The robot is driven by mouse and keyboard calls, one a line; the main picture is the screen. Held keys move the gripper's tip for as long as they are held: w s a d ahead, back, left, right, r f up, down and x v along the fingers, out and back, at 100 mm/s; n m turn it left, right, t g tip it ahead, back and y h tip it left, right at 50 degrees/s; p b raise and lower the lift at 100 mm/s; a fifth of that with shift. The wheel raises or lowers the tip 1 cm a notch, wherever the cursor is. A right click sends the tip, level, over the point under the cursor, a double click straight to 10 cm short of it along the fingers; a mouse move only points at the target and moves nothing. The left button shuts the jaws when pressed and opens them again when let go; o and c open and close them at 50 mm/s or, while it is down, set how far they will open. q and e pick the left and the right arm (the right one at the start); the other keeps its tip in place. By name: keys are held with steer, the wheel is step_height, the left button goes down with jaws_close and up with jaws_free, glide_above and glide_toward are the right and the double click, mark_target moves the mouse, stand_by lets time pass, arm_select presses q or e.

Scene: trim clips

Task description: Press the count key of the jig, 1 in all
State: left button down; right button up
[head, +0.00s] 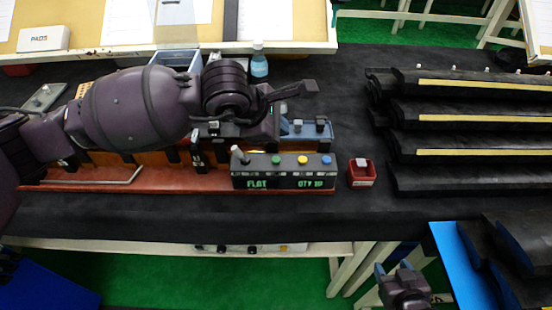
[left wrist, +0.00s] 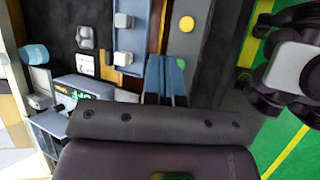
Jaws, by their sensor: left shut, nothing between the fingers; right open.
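The jig's dark control box (head: 283,180) stands at the front of the orange-red base in the head view. It carries a lever, a green key (head: 276,160), a yellow key (head: 302,159) and a blue key (head: 326,160) above green display text. The yellow key also shows in the left wrist view (left wrist: 187,24). My left gripper (head: 266,132) reaches over the jig just behind the box, its fingertips mostly hidden in the head view. In the left wrist view its fingers (left wrist: 165,78) are together and empty, below the yellow key; contact cannot be told. My right gripper (head: 394,268) is open and empty in front of the table.
A bottle (head: 259,65) stands at the back. Long black trim pieces (head: 480,115) fill the right side. Dark table is clear between.

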arm_select(q)
steer(key=b, duration=0.2)
glide_above(278, 160)
step_height(278, 160, down, 5)
steer(key=shift+r, duration=0.2)
steer(key=shift+f+b, duration=0.3)
steer(key=shift+f, duration=0.2)
arm_select(e)
steer(key=f, duration=0.2)
steer(key=s+f, duration=0.1)
steer(key=f, duration=0.1)
steer(key=shift+s+d, duration=0.15)
steer(key=shift+w+r, duration=0.25)
steer(key=shift+w, duration=0.3)
steer(key=shift+s+f, duration=0.2)
steer(key=shift+s, duration=0.05)
steer(key=shift+s+f, duration=0.15)
steer(key=shift+s, duration=0.15)
steer(key=shift+w+r, duration=0.2)
steer(key=shift+w, duration=0.1)
arm_select(q)
steer(key=shift+f, duration=0.15)
arm_select(e)
steer(key=shift+w, duration=0.1)
